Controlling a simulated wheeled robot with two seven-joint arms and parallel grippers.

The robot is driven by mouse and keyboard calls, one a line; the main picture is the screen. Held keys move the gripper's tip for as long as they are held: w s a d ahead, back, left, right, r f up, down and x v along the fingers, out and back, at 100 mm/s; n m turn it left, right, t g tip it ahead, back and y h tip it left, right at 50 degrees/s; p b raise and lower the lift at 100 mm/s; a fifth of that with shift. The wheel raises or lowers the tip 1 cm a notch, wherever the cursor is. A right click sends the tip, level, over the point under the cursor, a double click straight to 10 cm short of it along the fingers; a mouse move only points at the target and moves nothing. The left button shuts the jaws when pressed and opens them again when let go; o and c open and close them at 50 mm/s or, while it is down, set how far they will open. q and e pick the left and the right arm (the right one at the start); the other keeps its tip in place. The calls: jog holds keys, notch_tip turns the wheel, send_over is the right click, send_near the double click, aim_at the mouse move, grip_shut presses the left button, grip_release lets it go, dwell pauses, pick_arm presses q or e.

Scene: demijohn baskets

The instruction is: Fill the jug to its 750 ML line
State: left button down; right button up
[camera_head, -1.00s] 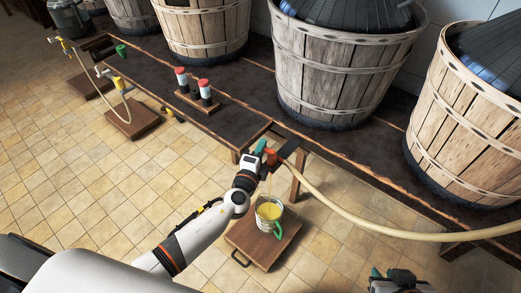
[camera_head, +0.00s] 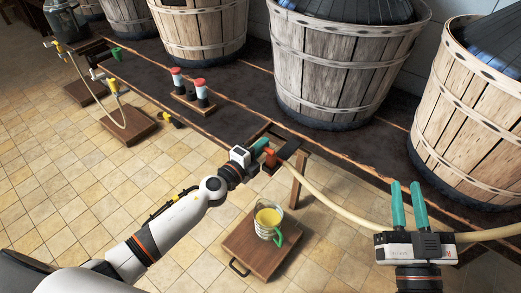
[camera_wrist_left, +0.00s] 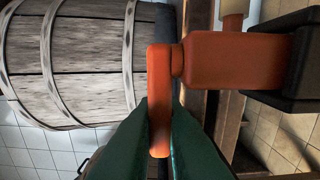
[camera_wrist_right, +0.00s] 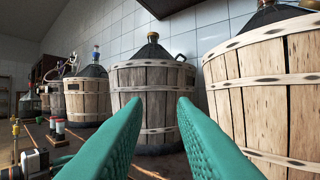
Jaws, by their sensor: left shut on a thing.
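The clear jug (camera_head: 260,229) with a green handle (camera_head: 279,239) stands upright on a low wooden stool, holding yellow liquid. Its marks are too small to read. The red-orange tap (camera_head: 270,158) is at the bench's edge above it, and no stream shows below it. My left gripper (camera_head: 260,147) is at the tap, its teal fingers shut on the tap's lever; the left wrist view shows the lever (camera_wrist_left: 159,100) between them. My right gripper (camera_head: 409,190) is open and empty at the right, fingers pointing up, in front of the hose; its spread fingers show in the right wrist view (camera_wrist_right: 158,105).
A pale hose (camera_head: 335,207) runs from the tap to the right, passing behind my right gripper. Large wooden baskets (camera_head: 340,70) stand on the dark bench (camera_head: 225,115). Two red-capped bottles stand on a small rack (camera_head: 190,100).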

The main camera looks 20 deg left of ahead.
jog(key=shift+s+r+t+y, duration=0.2)
jog(key=shift+r+t+y, duration=0.15)
jog(key=shift+r, duration=0.25)
pick_arm(q)
jog(key=c, duration=1.5)
grip_release()
